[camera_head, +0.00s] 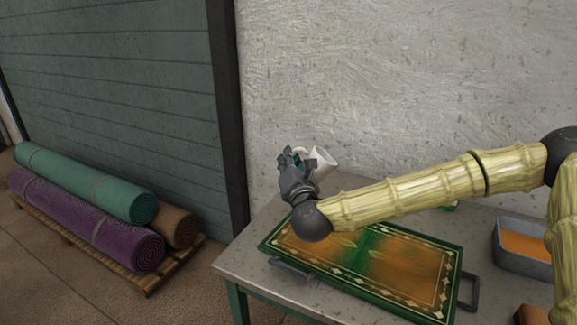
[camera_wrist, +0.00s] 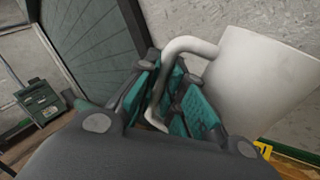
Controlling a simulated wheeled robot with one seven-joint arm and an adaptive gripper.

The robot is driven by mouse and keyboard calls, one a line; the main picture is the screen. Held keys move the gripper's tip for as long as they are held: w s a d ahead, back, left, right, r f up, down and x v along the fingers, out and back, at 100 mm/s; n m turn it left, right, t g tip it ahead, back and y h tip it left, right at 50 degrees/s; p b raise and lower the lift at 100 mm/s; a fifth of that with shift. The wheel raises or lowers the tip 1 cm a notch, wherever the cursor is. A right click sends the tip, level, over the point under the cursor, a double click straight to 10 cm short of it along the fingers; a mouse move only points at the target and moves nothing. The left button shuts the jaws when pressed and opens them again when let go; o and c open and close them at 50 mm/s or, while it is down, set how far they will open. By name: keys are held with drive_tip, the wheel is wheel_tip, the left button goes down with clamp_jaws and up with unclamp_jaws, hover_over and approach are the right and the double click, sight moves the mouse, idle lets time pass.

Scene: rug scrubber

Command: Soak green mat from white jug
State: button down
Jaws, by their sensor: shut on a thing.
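My gripper (camera_head: 298,168) is shut on the handle of the white jug (camera_head: 322,162). In the wrist view the teal finger pads of my gripper (camera_wrist: 172,103) close around the handle, and the jug (camera_wrist: 262,80) fills the right side. In the head view the jug is tilted and held above the back left part of the green mat (camera_head: 392,262). The mat lies flat on the table, with a green border, a pale patterned edge and orange-brown patches over much of its middle. Part of the mat is hidden behind my arm. I cannot see inside the jug.
The grey table (camera_head: 243,262) has dark handles at the mat's sides. A grey tub (camera_head: 510,258) with orange contents stands at the right. Rolled rugs (camera_head: 88,190) lie on a wooden pallet at the left. A rough wall rises behind the table.

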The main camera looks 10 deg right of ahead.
drive_tip(key=shift+d+m+b, duration=0.1)
drive_tip(key=shift+m+b, duration=0.3)
drive_tip(key=shift+b, duration=0.55)
drive_tip(key=shift+m+b, duration=0.4)
drive_tip(key=shift+b, duration=0.2)
drive_tip(key=shift+r, duration=0.25)
drive_tip(key=shift+d+f+m+h+b, duration=0.25)
drive_tip(key=shift+m+b, duration=0.35)
drive_tip(key=shift+b, duration=0.5)
drive_tip(key=shift+r, duration=0.25)
drive_tip(key=shift+f+m+b, duration=0.1)
drive_tip(key=shift+m+b, duration=0.4)
drive_tip(key=shift+b, duration=0.5)
